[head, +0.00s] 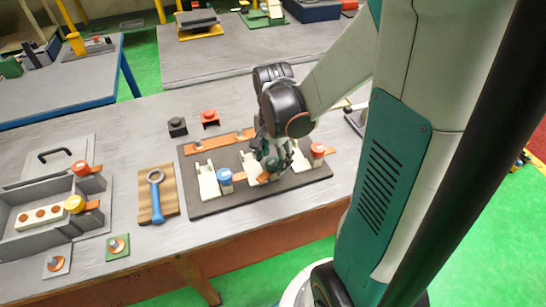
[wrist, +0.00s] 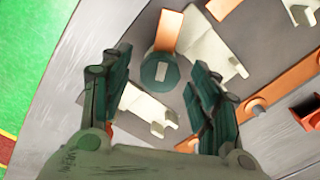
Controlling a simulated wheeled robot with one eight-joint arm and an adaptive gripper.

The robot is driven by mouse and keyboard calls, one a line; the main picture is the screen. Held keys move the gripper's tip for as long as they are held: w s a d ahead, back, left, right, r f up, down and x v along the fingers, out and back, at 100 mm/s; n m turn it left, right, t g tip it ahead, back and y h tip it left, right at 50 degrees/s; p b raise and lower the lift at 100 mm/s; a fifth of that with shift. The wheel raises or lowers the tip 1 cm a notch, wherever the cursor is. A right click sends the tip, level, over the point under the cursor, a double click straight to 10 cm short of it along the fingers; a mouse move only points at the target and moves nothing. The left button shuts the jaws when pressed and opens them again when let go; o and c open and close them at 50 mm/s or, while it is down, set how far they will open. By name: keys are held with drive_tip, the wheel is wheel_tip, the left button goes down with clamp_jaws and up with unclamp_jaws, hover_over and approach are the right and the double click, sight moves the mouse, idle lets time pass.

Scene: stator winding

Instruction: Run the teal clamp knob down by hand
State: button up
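The teal clamp knob (wrist: 161,71) is round with a pale rectangular mark on top. It sits at the end of an orange strap (wrist: 173,31) between white cradles. My gripper (wrist: 159,60) is open, with one teal finger on each side of the knob in the wrist view. I see no contact with the knob, and its exact height under the fingertips is hard to judge. In the head view my gripper (head: 268,160) is low over the middle of the dark fixture plate (head: 220,208) and hides most of the knob.
A blue knob (head: 225,176) stands left of my gripper and a red-orange knob (head: 317,151) right of it, each beside a white cradle. An orange bar (head: 205,145) runs along the plate's back. A blue-handled ring wrench (head: 156,197) lies on a wooden board to the left.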

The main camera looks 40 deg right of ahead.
sight(273, 162)
drive_tip(key=shift+s+r, duration=0.1)
drive_tip(key=shift+r, duration=3.65)
drive_tip(key=shift+a, duration=0.15)
